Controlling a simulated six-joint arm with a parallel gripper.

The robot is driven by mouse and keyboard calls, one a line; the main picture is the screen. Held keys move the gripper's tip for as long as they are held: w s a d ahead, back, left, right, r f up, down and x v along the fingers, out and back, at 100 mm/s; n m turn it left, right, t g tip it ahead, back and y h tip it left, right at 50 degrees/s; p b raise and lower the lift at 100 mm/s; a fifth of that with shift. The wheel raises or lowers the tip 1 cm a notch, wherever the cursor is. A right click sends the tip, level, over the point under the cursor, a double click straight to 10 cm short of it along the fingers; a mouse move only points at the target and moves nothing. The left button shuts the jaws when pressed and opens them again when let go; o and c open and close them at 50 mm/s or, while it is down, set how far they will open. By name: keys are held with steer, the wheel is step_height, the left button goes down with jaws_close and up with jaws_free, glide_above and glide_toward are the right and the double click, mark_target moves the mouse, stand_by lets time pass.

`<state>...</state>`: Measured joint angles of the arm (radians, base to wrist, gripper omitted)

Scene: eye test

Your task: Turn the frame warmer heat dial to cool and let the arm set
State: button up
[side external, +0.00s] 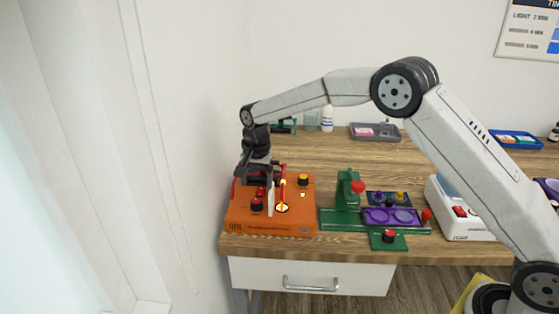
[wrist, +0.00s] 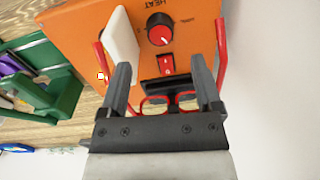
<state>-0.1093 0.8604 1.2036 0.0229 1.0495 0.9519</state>
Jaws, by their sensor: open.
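The orange frame warmer (side external: 300,215) sits at the left end of the wooden table; its top fills much of the wrist view (wrist: 85,35). Its heat dial (wrist: 160,29), black with a red cap, lies beyond my fingertips under the printed word HEAT. I cannot read its setting for sure. A red rocker switch (wrist: 167,66) lies between the dial and my gripper. Red-rimmed glasses (wrist: 154,101) show between my fingers, partly hidden. My gripper (wrist: 162,72) is open above the warmer, apart from the dial; it also shows in the side view (side external: 257,186).
A white upright piece (wrist: 122,35) stands beside the dial, close to my left finger. Red bars flank the warmer. A green fixture (side external: 345,215) with a purple tray (side external: 392,216) stands to its right, then a white box (side external: 460,215). A grey tray (side external: 375,132) lies behind.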

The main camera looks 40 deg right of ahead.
mark_target(256, 201)
steer(key=shift+f, duration=3.3)
jaws_close()
steer(key=shift+w, duration=0.1)
steer(key=shift+n, duration=0.4)
steer(key=n, duration=1.1)
